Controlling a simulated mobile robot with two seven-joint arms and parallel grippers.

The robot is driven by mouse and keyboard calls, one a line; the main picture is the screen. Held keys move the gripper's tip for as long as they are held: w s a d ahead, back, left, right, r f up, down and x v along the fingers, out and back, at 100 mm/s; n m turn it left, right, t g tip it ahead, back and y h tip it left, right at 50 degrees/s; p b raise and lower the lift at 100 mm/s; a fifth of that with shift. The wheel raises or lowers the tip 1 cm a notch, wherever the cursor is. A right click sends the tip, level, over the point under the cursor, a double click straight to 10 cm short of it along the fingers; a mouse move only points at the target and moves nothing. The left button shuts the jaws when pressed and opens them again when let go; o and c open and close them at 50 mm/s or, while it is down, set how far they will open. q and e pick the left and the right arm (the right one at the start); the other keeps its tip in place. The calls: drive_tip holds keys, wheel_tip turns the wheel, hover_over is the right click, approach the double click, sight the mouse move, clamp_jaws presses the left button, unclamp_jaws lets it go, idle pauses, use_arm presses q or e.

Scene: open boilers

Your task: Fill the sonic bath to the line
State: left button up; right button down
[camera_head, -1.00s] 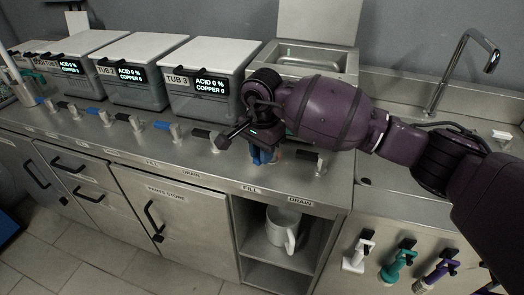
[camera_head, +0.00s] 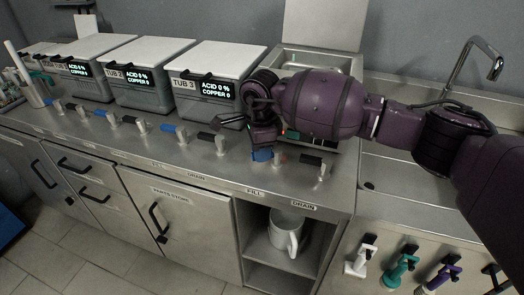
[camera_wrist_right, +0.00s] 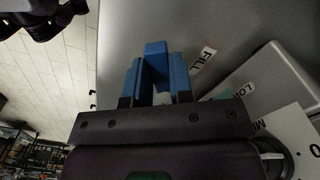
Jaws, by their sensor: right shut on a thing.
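The sonic bath appears to be the steel basin (camera_head: 345,62) with its raised lid (camera_head: 322,25), behind my right arm. My arm hides much of its front, and I cannot see the water level or line. My right gripper (camera_wrist_right: 157,82) is shut on the blue fill handle (camera_wrist_right: 156,58) in the right wrist view. In the head view this blue handle (camera_head: 262,155) shows just below the gripper, above the FILL label (camera_head: 254,191). The black drain handle (camera_head: 312,161) stands to its right, apart from the gripper. My left gripper is not in view.
Lidded tubs, including TUB 3 (camera_head: 215,87), stand left along the counter, with several blue and black valve handles in front. A sink tap (camera_head: 480,55) is at the right. A white jug (camera_head: 285,233) stands on the open shelf below.

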drive_tip(key=shift+w+m, duration=0.2)
drive_tip(key=shift+m, duration=0.3)
drive_tip(key=c, duration=1)
unclamp_jaws()
drive_tip(key=shift+r, duration=0.15)
wheel_tip(320, 180, up, 11)
drive_tip(key=shift+f+p, duration=0.2)
drive_tip(key=shift+p, duration=0.2)
